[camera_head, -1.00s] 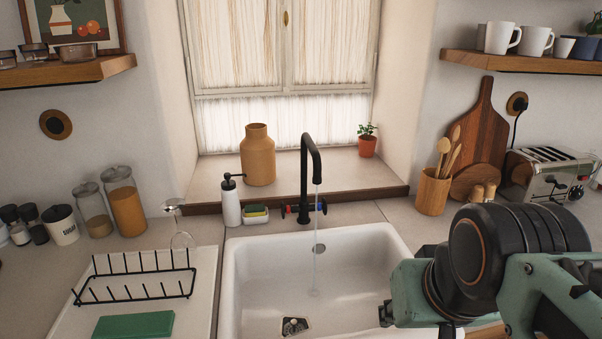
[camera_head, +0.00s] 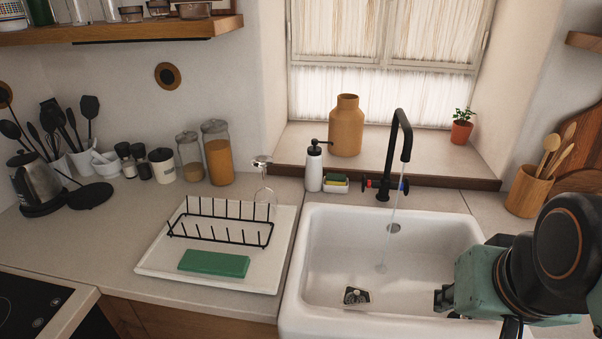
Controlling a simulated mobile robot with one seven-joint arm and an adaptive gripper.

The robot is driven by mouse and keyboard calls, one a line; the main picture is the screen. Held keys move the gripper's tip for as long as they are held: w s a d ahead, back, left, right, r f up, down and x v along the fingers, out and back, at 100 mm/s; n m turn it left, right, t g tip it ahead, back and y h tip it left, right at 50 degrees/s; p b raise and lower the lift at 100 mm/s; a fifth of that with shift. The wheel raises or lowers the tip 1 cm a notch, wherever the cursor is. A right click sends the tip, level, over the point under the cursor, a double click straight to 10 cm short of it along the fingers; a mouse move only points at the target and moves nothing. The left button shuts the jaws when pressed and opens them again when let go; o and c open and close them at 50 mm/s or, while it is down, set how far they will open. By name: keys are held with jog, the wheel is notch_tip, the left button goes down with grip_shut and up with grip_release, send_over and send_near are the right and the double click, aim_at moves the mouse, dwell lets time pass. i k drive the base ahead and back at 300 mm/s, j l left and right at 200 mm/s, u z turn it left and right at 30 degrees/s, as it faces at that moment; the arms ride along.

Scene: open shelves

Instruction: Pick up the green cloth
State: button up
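The green cloth (camera_head: 214,263) lies flat as a neat rectangle on the front part of a white drainboard (camera_head: 159,268), left of the sink. It sits in front of the black wire dish rack and is fully visible. My arm fills the lower right, over the right side of the sink. A dark end piece, seemingly part of my gripper (camera_head: 443,299), shows at its left tip, well to the right of the cloth and apart from it. Its fingers cannot be made out, so I cannot tell if it is open or shut.
The black dish rack (camera_head: 222,227) and a clear glass (camera_head: 263,190) stand behind the cloth. The white sink (camera_head: 335,272) has a black tap (camera_head: 398,150) with water running. Jars and a kettle (camera_head: 38,184) line the back left. The counter left of the drainboard is clear.

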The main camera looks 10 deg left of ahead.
aim_at(208, 262)
jog(key=u, duration=1.15)
jog(key=z, duration=0.65)
jog(key=j+z, duration=0.3)
jog(key=z, duration=0.15)
jog(key=i+j+z, duration=0.1)
jog(key=j+z, duration=0.3)
jog(key=k+j+z, duration=0.1)
jog(key=j+z, duration=0.3)
jog(key=j, duration=0.55)
jog(key=k+j, duration=0.15)
jog(key=l, duration=0.15)
jog(key=j+z, duration=0.1)
jog(key=j, duration=0.6)
